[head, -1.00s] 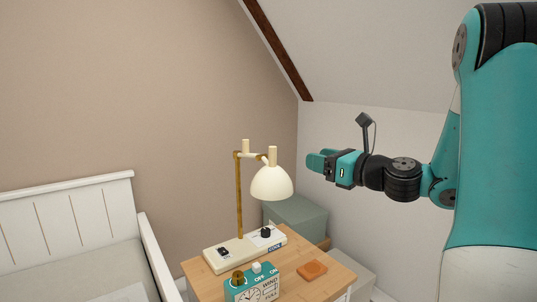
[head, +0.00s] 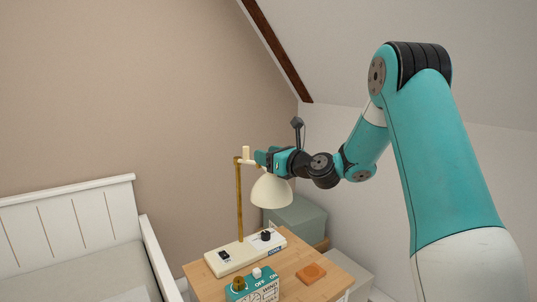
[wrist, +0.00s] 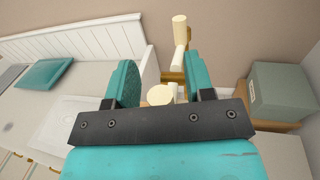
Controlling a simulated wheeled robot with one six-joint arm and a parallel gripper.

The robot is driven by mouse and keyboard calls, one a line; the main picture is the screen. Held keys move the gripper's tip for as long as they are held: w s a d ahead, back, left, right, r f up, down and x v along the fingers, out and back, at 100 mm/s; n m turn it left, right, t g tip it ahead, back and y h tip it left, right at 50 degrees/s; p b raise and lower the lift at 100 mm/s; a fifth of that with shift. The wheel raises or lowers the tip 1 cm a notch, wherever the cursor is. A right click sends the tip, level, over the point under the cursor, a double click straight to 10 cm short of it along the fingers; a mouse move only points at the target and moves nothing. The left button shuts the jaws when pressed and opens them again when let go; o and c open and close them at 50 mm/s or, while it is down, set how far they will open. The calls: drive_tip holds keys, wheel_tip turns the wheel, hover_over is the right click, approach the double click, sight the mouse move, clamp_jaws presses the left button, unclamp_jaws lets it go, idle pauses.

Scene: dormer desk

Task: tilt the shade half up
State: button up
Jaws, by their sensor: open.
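The lamp has a cream dome shade (head: 271,191) that hangs mouth-down from a brass post (head: 239,205) on a cream base (head: 243,252). My gripper (head: 261,157) is at the top of the shade in the head view and hides the knob there. In the wrist view my gripper (wrist: 161,88) is open, with its two teal fingers apart. A round cream piece (wrist: 160,95) of the lamp shows between the fingers; whether they touch it I cannot tell. Another cream peg (wrist: 180,30) stands beyond, on the lamp's arm.
The wooden nightstand (head: 330,262) also holds a teal clock box (head: 252,288) and an orange coaster (head: 311,273). A grey-green box (head: 296,222) stands behind, by the wall. A white bed (head: 68,227) is at the left. A sloped ceiling is above right.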

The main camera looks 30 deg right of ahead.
drive_tip(key=shift+c, duration=0.3)
clamp_jaws()
drive_tip(key=shift+r+p, duration=0.15)
drive_tip(key=shift+p, duration=0.25)
